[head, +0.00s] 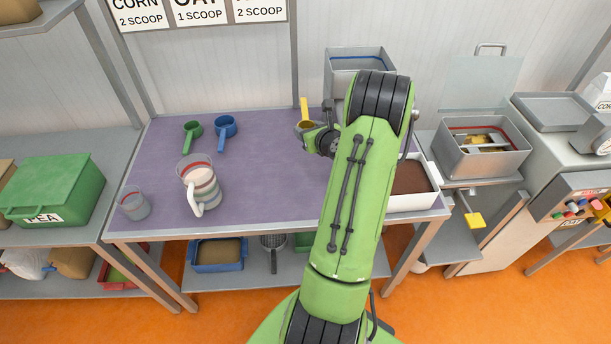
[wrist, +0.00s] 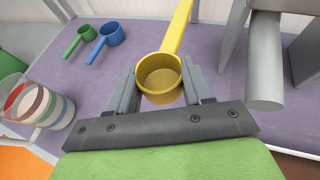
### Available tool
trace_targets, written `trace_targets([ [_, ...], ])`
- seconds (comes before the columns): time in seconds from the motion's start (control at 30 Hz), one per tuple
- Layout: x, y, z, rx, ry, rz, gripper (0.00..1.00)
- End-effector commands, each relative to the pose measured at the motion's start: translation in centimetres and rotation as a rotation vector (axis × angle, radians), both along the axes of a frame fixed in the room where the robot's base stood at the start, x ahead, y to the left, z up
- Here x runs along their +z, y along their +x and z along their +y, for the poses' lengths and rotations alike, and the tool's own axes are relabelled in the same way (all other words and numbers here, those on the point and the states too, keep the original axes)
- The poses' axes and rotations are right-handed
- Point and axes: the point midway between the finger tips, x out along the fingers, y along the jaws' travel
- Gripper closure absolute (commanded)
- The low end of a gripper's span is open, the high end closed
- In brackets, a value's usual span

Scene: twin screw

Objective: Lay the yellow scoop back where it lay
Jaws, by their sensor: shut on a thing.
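The yellow scoop (wrist: 160,80) is between the two fingers of my gripper (wrist: 163,92) in the wrist view. The fingers are shut on its round cup, and its handle points away toward the back. In the head view the yellow scoop (head: 304,112) shows at the back middle of the purple table mat (head: 265,170), partly hidden by my gripper (head: 308,132). I cannot tell whether the scoop touches the mat. A green scoop (head: 192,133) and a blue scoop (head: 225,128) lie to its left; both also show in the wrist view.
A striped jug (head: 203,188) and a small cup (head: 134,205) stand at the left front. A grey metal machine (head: 358,60) stands behind my arm, and its cylinder (wrist: 266,70) is close on the gripper's right. A white tray of brown material (head: 412,180) is at right. The mat's middle is clear.

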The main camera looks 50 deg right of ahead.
Motion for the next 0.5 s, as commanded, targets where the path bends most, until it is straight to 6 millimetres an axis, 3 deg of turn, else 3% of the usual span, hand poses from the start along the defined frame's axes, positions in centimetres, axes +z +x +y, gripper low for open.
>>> trace_targets([
  [0.03, -1.7, 0.1, 0.2, 0.004, 0.007, 0.002, 0.9],
  [0.2, -4.5, 0.1, 0.3, 0.006, 0.008, 0.003, 0.9],
  [0.5, -8.2, 0.2, 0.3, 0.008, 0.01, 0.002, 0.9],
])
